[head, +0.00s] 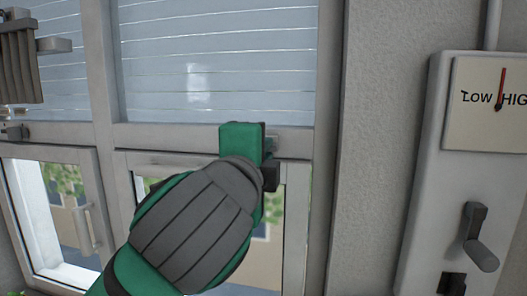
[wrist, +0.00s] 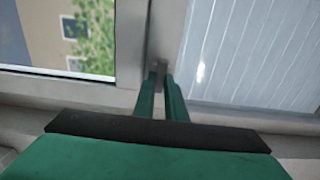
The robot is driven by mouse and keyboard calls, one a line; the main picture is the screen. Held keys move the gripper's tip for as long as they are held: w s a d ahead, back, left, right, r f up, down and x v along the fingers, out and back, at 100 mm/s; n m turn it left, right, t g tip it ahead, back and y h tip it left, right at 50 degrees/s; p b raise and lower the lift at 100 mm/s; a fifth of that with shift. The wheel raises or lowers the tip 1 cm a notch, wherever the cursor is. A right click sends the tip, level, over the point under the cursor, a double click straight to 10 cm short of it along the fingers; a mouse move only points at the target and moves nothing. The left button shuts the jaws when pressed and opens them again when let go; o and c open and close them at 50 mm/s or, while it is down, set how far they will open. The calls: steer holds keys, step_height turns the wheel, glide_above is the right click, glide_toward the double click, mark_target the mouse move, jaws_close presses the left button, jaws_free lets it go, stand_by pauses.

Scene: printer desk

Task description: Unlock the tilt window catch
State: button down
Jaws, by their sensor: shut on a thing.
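The window catch (wrist: 160,73) is a small grey metal piece on the pale window frame, seen between my two green fingertips in the wrist view. My gripper (wrist: 160,88) is shut on it. In the head view, my green and grey arm reaches up to the frame bar between the upper and lower panes, and my gripper (head: 268,165) is at its right end. A small grey part of the catch (head: 273,142) shows just beside the gripper. The rest of it is hidden behind the gripper and arm.
The upper pane (head: 215,60) has pale horizontal slats. A lower left window (head: 55,220) has a vertical handle (head: 82,232). On the right, past the wall, a grey box (head: 420,200) carries a LOW-HIGH dial (head: 490,105) and a lever (head: 478,240). A dark ribbed object (head: 20,60) is at the upper left.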

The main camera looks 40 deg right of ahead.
steer(key=shift+s+d, duration=0.1)
stand_by(0.3)
steer(key=c, duration=1.8)
jaws_free()
steer(key=v, duration=1.1)
